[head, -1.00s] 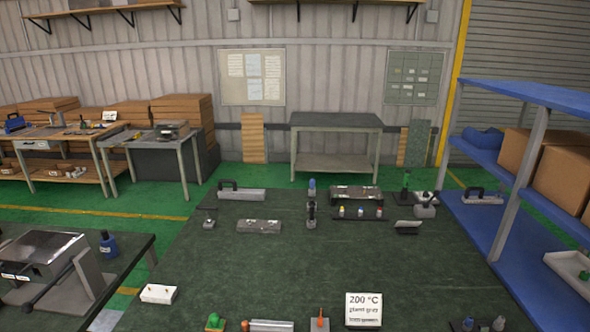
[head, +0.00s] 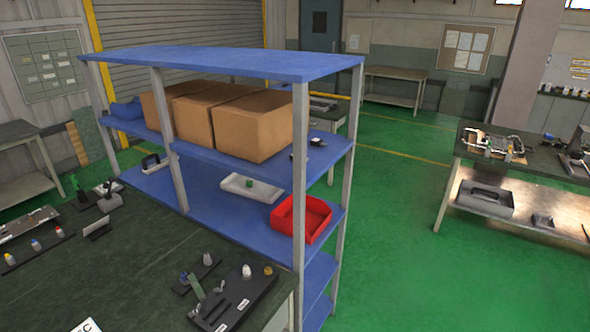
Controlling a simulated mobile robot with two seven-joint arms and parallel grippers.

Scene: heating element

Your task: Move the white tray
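A white tray (head: 238,191) lies on the middle blue shelf of the shelving unit, below the cardboard boxes. A red bin (head: 300,219) stands on the same shelf, just right of the tray and nearer to me. Neither of my grippers shows in the head view.
The blue shelving unit (head: 220,65) with grey posts stands beside the dark green table (head: 130,270). Several cardboard boxes (head: 250,125) fill its upper shelf. A black rack (head: 230,305) with small parts sits at the table's near corner. Green floor (head: 390,230) is clear to the right.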

